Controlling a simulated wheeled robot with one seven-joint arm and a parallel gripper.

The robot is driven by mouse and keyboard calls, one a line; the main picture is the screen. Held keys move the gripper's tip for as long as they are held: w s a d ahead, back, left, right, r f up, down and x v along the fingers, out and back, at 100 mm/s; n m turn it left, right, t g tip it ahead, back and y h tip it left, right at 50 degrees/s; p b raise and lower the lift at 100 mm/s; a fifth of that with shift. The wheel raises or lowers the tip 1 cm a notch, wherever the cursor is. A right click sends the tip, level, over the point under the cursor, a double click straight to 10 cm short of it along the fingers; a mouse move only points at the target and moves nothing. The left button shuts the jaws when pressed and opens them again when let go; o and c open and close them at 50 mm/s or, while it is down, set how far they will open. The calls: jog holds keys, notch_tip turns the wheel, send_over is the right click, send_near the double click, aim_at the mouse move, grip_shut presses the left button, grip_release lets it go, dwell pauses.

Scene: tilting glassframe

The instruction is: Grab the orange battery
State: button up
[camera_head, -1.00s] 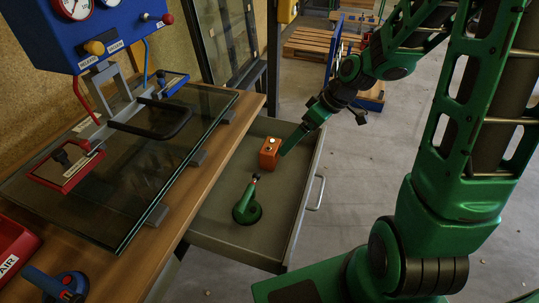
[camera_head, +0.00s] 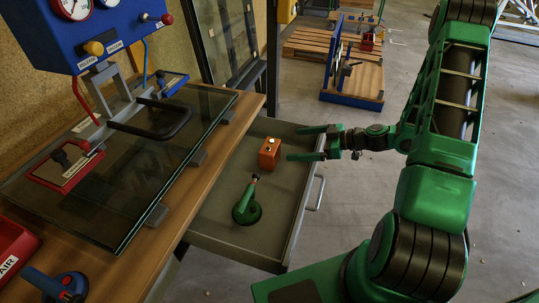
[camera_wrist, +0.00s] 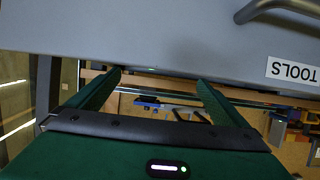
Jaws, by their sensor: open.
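The orange battery (camera_head: 269,153) is a small box with round terminals on top. It stands in the open grey drawer (camera_head: 225,218), towards its far end, in the head view. My gripper (camera_head: 305,143) is open and empty, with its two green fingers spread and pointing left at the battery. It is to the right of the battery, by the drawer's right edge, apart from it. In the wrist view, my open gripper (camera_wrist: 158,82) faces the grey drawer front (camera_wrist: 160,35) with its TOOLS label; the battery is not visible there.
The drawer handle (camera_head: 316,192) sticks out at right. A wooden table (camera_head: 170,235) with a glass pane (camera_head: 150,170) is at left. Open floor lies to the right.

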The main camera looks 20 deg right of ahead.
aim_at(271, 146)
jog(key=x, duration=1)
jog(key=shift+a+r, duration=0.1)
jog(key=shift+a, duration=0.05)
jog(key=shift+c, duration=0.5)
jog(key=c, duration=1.6)
